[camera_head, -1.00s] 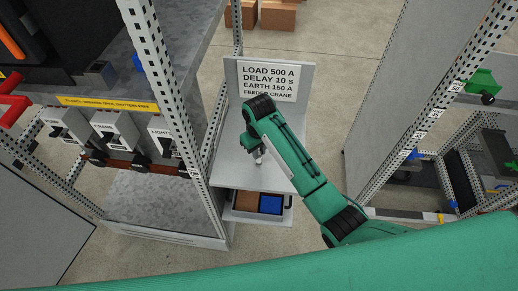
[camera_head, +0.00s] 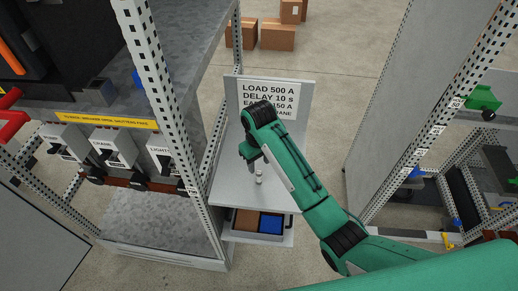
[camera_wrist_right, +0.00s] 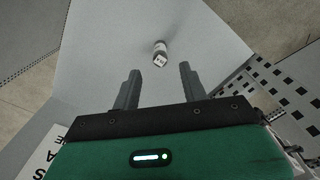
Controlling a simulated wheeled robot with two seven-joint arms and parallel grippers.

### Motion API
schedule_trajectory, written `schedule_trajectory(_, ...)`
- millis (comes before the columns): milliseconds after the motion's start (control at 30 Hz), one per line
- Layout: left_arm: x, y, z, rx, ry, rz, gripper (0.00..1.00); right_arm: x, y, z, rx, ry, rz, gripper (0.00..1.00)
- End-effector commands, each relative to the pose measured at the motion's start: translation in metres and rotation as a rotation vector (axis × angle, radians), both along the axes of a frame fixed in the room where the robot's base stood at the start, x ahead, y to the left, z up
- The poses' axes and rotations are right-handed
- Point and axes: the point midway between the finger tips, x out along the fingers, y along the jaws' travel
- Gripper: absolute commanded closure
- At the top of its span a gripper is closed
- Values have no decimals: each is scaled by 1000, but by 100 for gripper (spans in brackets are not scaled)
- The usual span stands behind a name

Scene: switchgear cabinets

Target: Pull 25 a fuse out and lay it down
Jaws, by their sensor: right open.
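A small white fuse (camera_head: 259,178) is on the grey shelf (camera_head: 275,195) of the stand below the sign, and looks upright. My right gripper (camera_head: 252,166) is just behind and left of it, apart from it. In the right wrist view the fuse (camera_wrist_right: 160,53) lies beyond the fingertips, between their lines, with a pale marked end; the marking is too small to read. The two fingers of my right gripper (camera_wrist_right: 158,78) are spread and empty. My left gripper is not in view.
A sign plate (camera_head: 270,98) stands at the shelf's back. Below is a tray with a blue compartment (camera_head: 270,223).

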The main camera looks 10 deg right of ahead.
Motion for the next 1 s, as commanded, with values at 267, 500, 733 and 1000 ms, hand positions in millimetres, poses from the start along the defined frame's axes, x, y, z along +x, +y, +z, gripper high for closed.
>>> schedule_trajectory(267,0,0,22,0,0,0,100,2,-1,49,-3,-6,2,56)
schedule_trajectory(500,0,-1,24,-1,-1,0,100,1,-3,71,-6,-3,0,56)
schedule_trajectory(733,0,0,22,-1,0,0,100,1,-1,90,-1,-4,1,56)
schedule_trajectory(1000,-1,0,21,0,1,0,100,-1,0,94,2,1,1,56)
